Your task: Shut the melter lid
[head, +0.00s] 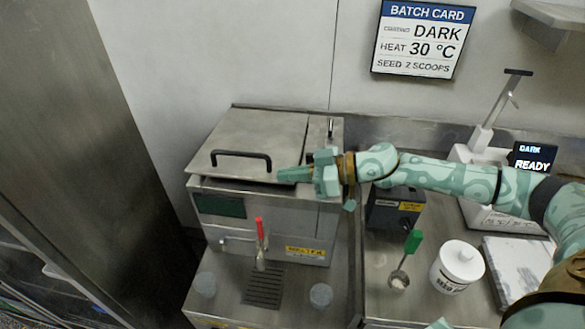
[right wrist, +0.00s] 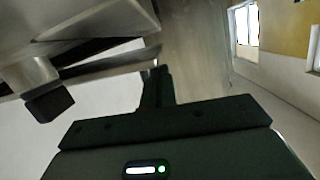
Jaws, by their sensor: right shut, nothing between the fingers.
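The melter (head: 265,222) is a steel box with a yellow label on its front. Its flat steel lid (head: 262,132) lies over the top, with a black bar handle (head: 241,156) near its front edge. A narrow dark gap shows under the lid's front edge, so it looks slightly raised. My right gripper (head: 284,174) is shut and empty at the lid's front right corner, right of the handle. Its fingers (right wrist: 158,86) also show in the right wrist view, close to a metal edge; whether they touch is unclear. My left gripper is not seen.
A red-handled tap (head: 260,240) stands out from the melter's front above a drain grille (head: 263,287). A batch card (head: 420,40) hangs on the wall.

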